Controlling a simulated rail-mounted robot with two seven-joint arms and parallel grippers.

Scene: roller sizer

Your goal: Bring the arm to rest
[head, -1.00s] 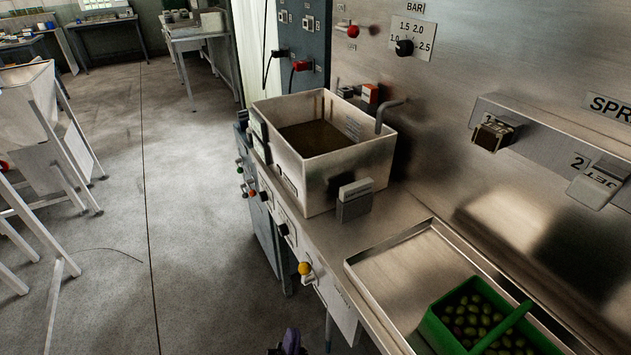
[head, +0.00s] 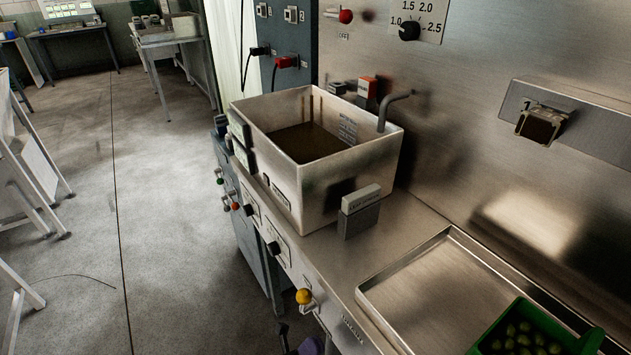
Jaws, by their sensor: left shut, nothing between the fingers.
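A small dark and purple part of my left gripper (head: 284,332) shows at the bottom edge, low in front of the counter, below the yellow-knobbed lever (head: 304,297). Its fingers are shut with nothing between them. Most of the left arm is out of the frame. My right gripper is not in view.
The steel counter carries a tub (head: 350,172) of dark contents, a shallow tray (head: 385,296) and a green crate (head: 596,340) with green fruit. Levers and knobs stick out of the counter's front. Open floor (head: 170,200) lies to the left.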

